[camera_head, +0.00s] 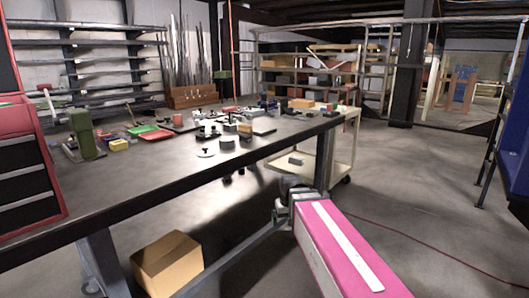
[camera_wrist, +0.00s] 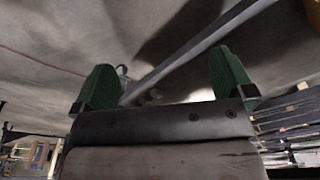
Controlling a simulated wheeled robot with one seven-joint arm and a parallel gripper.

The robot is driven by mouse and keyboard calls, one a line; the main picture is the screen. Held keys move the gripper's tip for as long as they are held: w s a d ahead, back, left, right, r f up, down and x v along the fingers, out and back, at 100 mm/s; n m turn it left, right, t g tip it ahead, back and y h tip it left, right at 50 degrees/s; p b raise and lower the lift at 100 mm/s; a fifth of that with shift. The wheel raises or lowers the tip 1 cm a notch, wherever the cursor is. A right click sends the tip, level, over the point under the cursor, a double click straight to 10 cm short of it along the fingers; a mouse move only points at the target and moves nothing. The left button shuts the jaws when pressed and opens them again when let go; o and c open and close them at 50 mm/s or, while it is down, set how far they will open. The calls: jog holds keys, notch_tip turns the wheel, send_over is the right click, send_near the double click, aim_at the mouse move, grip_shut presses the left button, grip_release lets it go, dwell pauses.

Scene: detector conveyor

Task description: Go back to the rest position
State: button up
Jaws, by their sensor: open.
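My gripper (camera_wrist: 165,78) shows in the wrist view with its two green fingers wide apart. Nothing is between the fingers except the view of the grey floor (camera_wrist: 60,30) and a long grey bar (camera_wrist: 190,52) behind them. In the head view I cannot make out the fingers. The workbench (camera_head: 150,168) stands at the left and centre in the head view, with many small objects on its top.
A cardboard box (camera_head: 167,263) lies on the floor under the workbench. A cream cart (camera_head: 338,165) stands beyond its right end. A red drawer cabinet (camera_head: 24,165) is at the far left. A red cable (camera_head: 425,243) crosses the otherwise open floor at right.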

jog(key=s+d+f+m, duration=0.1)
jog(key=s+d+f, duration=0.3)
jog(key=d+f, duration=0.1)
jog(key=s+d+f+m+g, duration=0.1)
jog(key=s+d+f, duration=0.3)
jog(key=f, duration=0.4)
jog(key=shift+d, duration=0.5)
